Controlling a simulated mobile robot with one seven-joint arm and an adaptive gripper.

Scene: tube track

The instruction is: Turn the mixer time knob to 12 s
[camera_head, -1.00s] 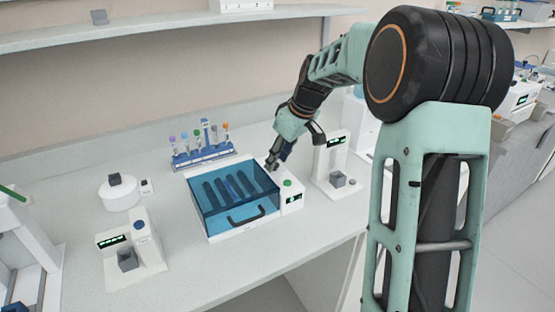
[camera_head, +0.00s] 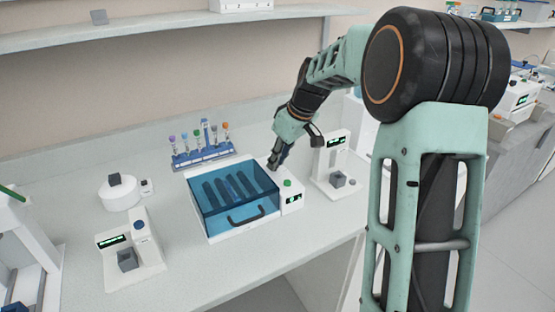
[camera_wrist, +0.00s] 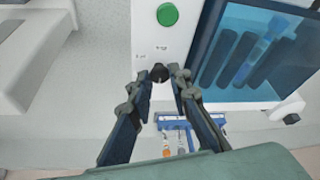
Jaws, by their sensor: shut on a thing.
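The mixer (camera_head: 236,204) is a white box with a blue see-through lid and a dark handle, and several tubes lie under the lid. Its right-hand control strip carries a green button (camera_head: 287,183) and a small lit display (camera_head: 293,199) that I cannot read. The dark time knob (camera_wrist: 158,72) sits on this strip in the wrist view, beyond the green button (camera_wrist: 167,14). My gripper (camera_wrist: 159,80) points down at the knob with its fingertips closed around it. In the head view my gripper (camera_head: 272,168) covers the knob.
A blue rack of capped tubes (camera_head: 203,159) stands behind the mixer. A white device with a display (camera_head: 335,160) is close on the right. Another device (camera_head: 130,255) and a round white one (camera_head: 119,193) stand left. The counter in front is clear.

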